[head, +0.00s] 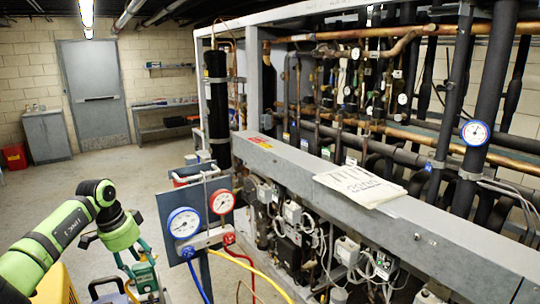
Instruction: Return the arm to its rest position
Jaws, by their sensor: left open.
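My left arm (45,243), green and black, comes in from the lower left and bends down at its wrist. My left gripper (116,238) is at the end of this arm, left of the gauge manifold. Its jaws are open, though the fingers are small and partly hidden by the wrist. I see nothing held in it. My right gripper is not in view.
A gauge manifold with a blue gauge (184,223) and a red gauge (222,202) stands just right of my gripper, hoses hanging.

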